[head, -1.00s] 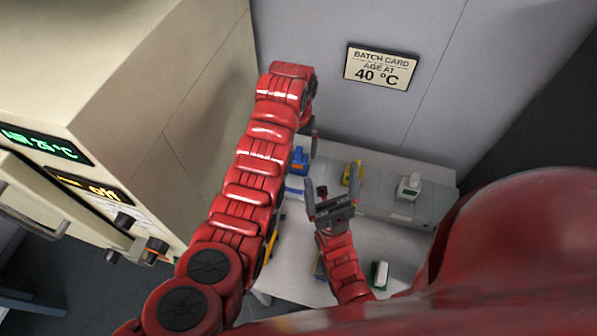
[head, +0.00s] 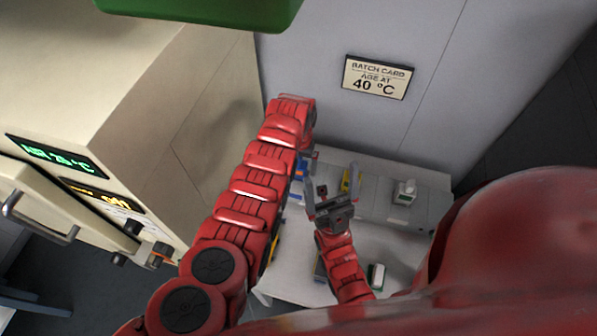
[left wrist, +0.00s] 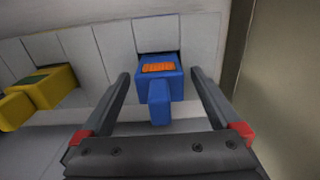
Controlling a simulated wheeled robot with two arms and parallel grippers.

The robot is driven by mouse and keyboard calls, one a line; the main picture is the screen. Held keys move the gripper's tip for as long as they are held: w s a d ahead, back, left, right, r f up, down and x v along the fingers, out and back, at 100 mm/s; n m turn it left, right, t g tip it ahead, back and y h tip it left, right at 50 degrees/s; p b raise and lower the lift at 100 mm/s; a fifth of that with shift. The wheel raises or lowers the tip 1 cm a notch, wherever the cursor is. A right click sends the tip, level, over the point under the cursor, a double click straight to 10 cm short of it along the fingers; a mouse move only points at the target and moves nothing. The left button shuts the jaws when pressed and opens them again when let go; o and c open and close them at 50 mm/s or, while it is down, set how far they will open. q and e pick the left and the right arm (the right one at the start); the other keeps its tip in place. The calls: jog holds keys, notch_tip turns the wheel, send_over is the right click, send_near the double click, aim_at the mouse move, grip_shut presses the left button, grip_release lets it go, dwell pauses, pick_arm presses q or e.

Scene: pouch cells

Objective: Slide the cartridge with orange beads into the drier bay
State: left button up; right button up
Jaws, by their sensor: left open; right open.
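The blue cartridge with orange beads (left wrist: 160,68) is in the middle of the left wrist view, at a slot in the pale drier front (left wrist: 110,50). Its handle points toward my left gripper (left wrist: 162,74). How deep it sits in the slot I cannot tell. My left gripper is open, one finger on each side of the cartridge, with no clear grip. In the head view the blue cartridge (head: 301,168) is partly hidden by my left arm, and the left fingers are mostly hidden. My right gripper (head: 331,188) is open and empty above the bench.
A yellow cartridge with a green window (left wrist: 42,88) is left of the blue one; a yellow piece (head: 346,182) also shows in the head view. A beige oven (head: 150,110) is at left. A green object (head: 200,10) covers the top edge.

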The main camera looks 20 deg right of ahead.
pick_arm(q)
grip_shut()
dwell(0.3)
jog(key=shift+r, duration=0.15)
